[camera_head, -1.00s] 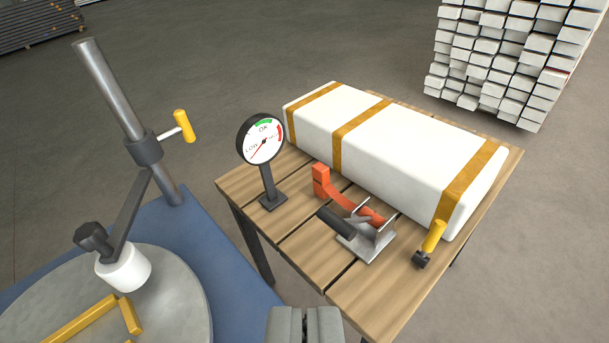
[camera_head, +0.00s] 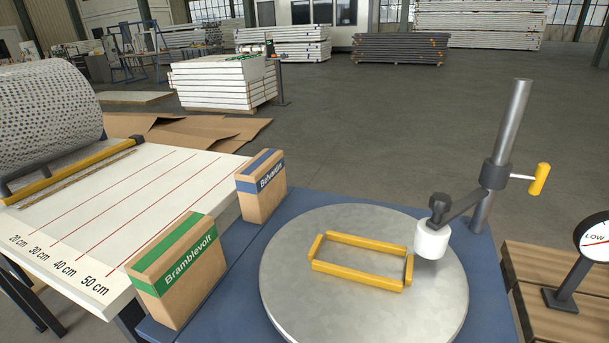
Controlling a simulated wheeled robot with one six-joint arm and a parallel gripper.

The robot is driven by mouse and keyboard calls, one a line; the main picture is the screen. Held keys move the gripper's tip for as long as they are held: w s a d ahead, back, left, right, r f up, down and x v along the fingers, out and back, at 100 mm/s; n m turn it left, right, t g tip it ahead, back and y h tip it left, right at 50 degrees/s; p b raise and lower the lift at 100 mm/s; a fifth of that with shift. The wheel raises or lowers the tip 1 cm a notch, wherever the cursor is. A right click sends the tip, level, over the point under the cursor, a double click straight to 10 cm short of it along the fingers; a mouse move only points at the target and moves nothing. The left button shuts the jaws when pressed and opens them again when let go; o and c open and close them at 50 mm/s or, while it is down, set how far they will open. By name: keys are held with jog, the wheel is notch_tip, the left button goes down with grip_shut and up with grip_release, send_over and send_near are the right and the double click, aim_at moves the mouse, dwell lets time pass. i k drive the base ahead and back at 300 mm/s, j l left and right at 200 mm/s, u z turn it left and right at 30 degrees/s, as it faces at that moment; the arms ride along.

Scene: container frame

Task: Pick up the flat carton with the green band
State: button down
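The flat carton with the green band (camera_head: 182,275) stands upright on the blue table, at the lower left of the view. Its green label reads "Bramblevolt". A second carton with a blue band (camera_head: 262,188) stands behind it and to its right, labelled "Belvarden" or similar. The two cartons are apart. My gripper is outside the view.
Right of the cartons is a round grey turntable (camera_head: 300,285) with a yellow frame (camera_head: 350,273) on it. A metal post (camera_head: 506,130) with an arm and white presser stands behind it. A marked cutting board (camera_head: 110,205) with a bubble-wrap roll (camera_head: 48,110) lies left.

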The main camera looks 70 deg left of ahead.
aim_at(173, 275)
jog(key=k+l, duration=0.2)
jog(key=k, duration=0.2)
jog(key=k+l+u, duration=0.1)
jog(key=k, duration=0.25)
jog(key=k+l, duration=0.3)
jog(key=k+u, duration=0.15)
jog(key=u, duration=1.4)
